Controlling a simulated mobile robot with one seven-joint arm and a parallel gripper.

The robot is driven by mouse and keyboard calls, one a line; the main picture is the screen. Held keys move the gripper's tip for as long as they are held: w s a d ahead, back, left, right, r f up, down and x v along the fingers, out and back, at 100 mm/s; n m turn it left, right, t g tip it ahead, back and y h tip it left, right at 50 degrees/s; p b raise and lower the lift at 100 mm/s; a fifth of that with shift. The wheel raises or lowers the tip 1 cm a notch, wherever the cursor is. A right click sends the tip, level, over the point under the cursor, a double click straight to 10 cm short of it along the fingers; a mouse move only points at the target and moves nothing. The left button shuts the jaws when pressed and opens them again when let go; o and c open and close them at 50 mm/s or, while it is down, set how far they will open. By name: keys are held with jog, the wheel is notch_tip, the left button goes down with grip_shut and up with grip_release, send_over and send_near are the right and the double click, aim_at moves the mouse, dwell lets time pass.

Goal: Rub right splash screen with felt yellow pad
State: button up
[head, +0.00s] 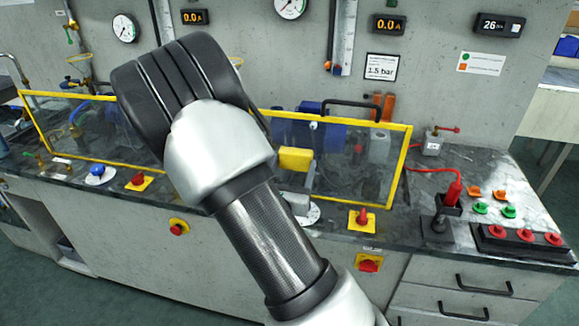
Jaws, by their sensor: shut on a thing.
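The right splash screen (345,172) is a clear panel in a yellow frame, standing on the bench right of my arm. The felt yellow pad (297,159) is in front of this screen, at its left-centre part. My gripper (309,178) is mostly hidden behind my arm. A small grey part of it shows at the pad's lower right, and it is shut on the pad. The pad overlaps the clear panel in this view. I cannot tell whether it touches the panel or is just short of it.
A left splash screen (52,124) with a yellow frame stands beyond my arm. Red knobs on yellow plates (362,219) sit along the bench front. A red plug in a black holder (452,198), a red cable and a black strip with red sockets (525,238) occupy the right end.

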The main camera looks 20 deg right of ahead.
jog(key=shift+w+a+p, duration=0.65)
jog(key=shift+w+a, duration=2.45)
jog(key=shift+a, duration=1.55)
jog(key=shift+s+d+r+p, duration=0.35)
jog(key=shift+s+d+r, duration=0.1)
jog(key=shift+d, duration=0.2)
jog(key=shift+s+d+r+p, duration=0.35)
jog(key=shift+d+r, duration=0.15)
jog(key=shift+d, duration=0.1)
jog(key=shift+s+d+r+p, duration=0.3)
jog(key=shift+s+d+r, duration=0.15)
jog(key=shift+d, duration=0.2)
jog(key=shift+s+d, duration=0.6)
jog(key=shift+d, duration=0.25)
jog(key=shift+s+d, duration=0.65)
jog(key=shift+d, duration=0.25)
jog(key=shift+s+d, duration=0.6)
jog(key=shift+d, duration=0.4)
